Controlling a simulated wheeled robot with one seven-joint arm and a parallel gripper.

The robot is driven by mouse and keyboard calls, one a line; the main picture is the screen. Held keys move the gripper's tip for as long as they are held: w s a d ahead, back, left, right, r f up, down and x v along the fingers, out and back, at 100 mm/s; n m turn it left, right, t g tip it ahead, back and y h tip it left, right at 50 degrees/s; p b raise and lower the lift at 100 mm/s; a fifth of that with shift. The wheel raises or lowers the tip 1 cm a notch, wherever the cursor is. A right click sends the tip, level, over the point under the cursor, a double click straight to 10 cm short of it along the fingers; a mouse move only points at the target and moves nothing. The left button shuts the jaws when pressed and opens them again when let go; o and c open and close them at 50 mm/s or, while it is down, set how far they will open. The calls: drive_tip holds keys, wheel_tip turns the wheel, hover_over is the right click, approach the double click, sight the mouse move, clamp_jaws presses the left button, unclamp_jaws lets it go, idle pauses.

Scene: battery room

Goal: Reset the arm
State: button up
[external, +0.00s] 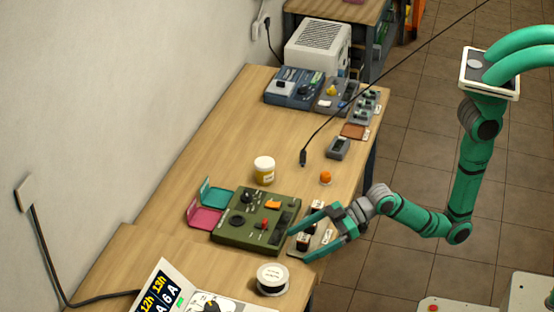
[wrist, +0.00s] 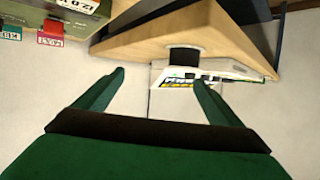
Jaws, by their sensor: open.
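My teal arm reaches in from the right in the external view, bent low at the elbow. My gripper (external: 298,247) is open beside the right edge of the dark green device (external: 236,228), with its fingers pointing left over a small grey holder with dark labelled blocks (external: 303,240). I cannot tell whether a finger touches them. In the wrist view the two green fingers of my gripper (wrist: 158,77) are spread apart with nothing between them.
A wire spool (external: 272,279) and a white sign board (external: 178,285) stand near the front. Open floor (external: 400,160) is right of the wooden bench (external: 200,160).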

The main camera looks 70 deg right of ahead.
drive_tip(key=d+f+m+t+h, duration=0.1)
drive_tip(key=d+m+h, duration=0.1)
drive_tip(key=d, duration=0.6)
drive_tip(key=d+f+m+t+h, duration=0.1)
drive_tip(key=d+f+m+t, duration=0.1)
drive_tip(key=d, duration=0.7)
drive_tip(key=s+d+f+m+t+h, duration=0.1)
drive_tip(key=d+m+t+h, duration=0.1)
drive_tip(key=d, duration=0.6)
drive_tip(key=shift+d+f+m+h, duration=0.15)
drive_tip(key=shift+f+m+h, duration=0.2)
drive_tip(key=shift+m, duration=0.25)
drive_tip(key=s+d+f+h, duration=0.1)
drive_tip(key=s+d, duration=0.2)
drive_tip(key=s, duration=0.5)
drive_tip(key=s+d+h, duration=0.1)
drive_tip(key=s+d, duration=0.3)
drive_tip(key=s, duration=0.5)
drive_tip(key=s+d+f+h, duration=0.1)
drive_tip(key=s+d, duration=0.2)
drive_tip(key=s, duration=0.5)
drive_tip(key=shift+s+d+f, duration=0.2)
drive_tip(key=shift+d+f, duration=0.15)
